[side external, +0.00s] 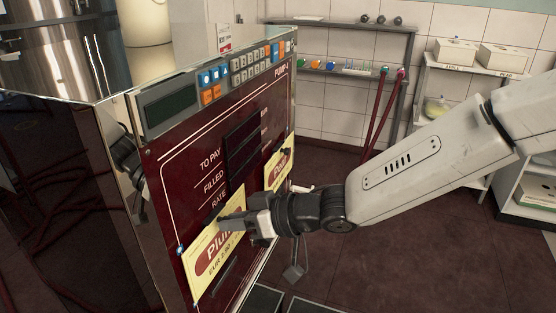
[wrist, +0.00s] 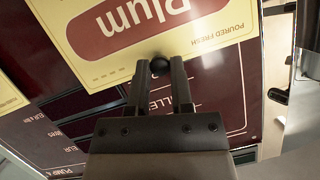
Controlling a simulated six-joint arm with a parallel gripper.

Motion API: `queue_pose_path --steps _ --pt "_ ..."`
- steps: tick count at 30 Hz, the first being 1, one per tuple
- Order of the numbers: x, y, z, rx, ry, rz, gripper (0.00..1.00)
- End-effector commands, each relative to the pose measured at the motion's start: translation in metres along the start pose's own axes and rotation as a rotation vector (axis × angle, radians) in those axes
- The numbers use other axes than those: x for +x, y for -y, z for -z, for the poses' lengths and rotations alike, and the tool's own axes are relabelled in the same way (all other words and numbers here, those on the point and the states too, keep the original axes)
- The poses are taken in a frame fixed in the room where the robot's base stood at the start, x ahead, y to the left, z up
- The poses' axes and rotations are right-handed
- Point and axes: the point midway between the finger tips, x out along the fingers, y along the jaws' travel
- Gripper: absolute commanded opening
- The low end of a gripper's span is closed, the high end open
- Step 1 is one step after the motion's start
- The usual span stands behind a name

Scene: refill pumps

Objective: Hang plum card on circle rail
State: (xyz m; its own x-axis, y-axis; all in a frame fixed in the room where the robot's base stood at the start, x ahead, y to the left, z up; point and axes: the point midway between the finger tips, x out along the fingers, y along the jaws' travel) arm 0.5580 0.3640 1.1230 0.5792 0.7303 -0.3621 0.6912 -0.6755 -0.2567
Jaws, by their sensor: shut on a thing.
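The plum card (side external: 205,268) is yellow with a red oval reading "Plum", in front of the lower left of the dark red pump panel in the side view. In the wrist view the card (wrist: 115,35) appears upside down, with a black round knob (wrist: 160,67) at its edge. My gripper (side external: 226,221) is shut on this knob, also in the wrist view (wrist: 160,85). A second yellow card (side external: 279,162) reading "Plum" is on the panel's right side. I cannot tell whether the held card touches the panel. The circle rail cannot be made out.
The pump (side external: 215,145) has a keypad (side external: 250,65) and dark display slots above the cards. Behind are a wall shelf (side external: 340,72) with coloured knobs, two red hoses (side external: 378,125) and white boxes (side external: 455,52). Open floor (side external: 430,230) lies right of the pump.

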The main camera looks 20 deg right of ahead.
Motion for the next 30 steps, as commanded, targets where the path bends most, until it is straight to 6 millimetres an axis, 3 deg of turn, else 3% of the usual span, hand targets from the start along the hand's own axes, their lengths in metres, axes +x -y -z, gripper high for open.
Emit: queue_pose_path --steps 30 --pt "0.0017 -0.0018 -0.0060 0.000 0.000 0.000 0.00"
